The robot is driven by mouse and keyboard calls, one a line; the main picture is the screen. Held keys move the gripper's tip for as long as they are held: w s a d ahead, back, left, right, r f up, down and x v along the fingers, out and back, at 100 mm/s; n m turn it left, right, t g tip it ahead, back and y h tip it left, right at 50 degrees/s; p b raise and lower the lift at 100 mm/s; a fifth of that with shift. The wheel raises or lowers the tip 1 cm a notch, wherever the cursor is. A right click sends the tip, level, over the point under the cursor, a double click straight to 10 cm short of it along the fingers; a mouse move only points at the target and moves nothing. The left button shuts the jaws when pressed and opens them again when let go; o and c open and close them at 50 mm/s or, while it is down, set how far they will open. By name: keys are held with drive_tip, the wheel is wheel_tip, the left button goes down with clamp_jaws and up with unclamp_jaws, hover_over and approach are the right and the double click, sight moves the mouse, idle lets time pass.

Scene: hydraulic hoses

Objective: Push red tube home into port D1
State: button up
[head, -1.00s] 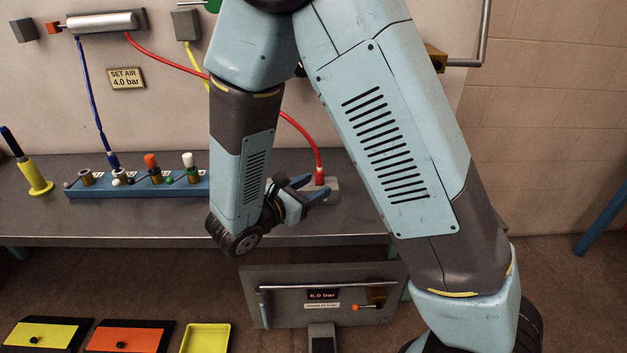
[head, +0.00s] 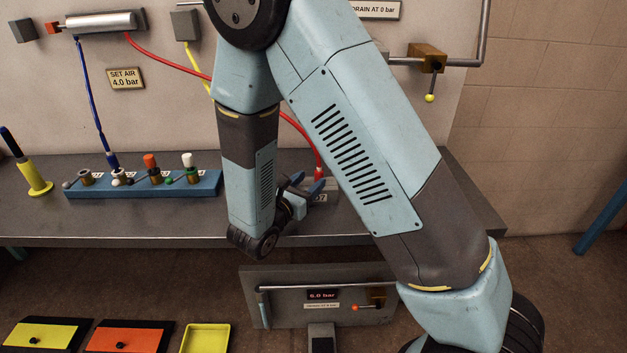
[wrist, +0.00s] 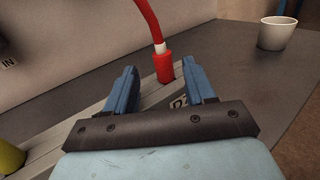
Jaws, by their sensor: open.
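The red tube (wrist: 147,18) comes down from above in the wrist view and ends in a white ring and a red end piece (wrist: 164,69). This end stands upright at a grey block (wrist: 150,95), just beyond and between my fingertips. My gripper (wrist: 158,68) is open, with a blue finger on either side of the end piece and gaps visible. A label starting with D shows partly on the block; the rest is unclear. In the head view the red tube (head: 296,124) runs from the wall panel to the block, beside my gripper (head: 306,181). How deep the end sits cannot be told.
A white cup (wrist: 277,34) stands on the bench to the right. A blue rail (head: 140,186) with several coloured fittings and a yellow stand (head: 36,178) are on the bench's left. The wall panel with the blue tube (head: 92,105) is behind.

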sight(316, 177)
drive_tip(key=shift+f+x, duration=0.15)
drive_tip(key=shift+x, duration=1.2)
drive_tip(key=shift+f+x, duration=0.15)
drive_tip(key=shift+x, duration=1.15)
drive_tip(key=shift+s+d, duration=0.1)
drive_tip(key=shift+d, duration=0.05)
drive_tip(key=shift+c, duration=0.4)
clamp_jaws()
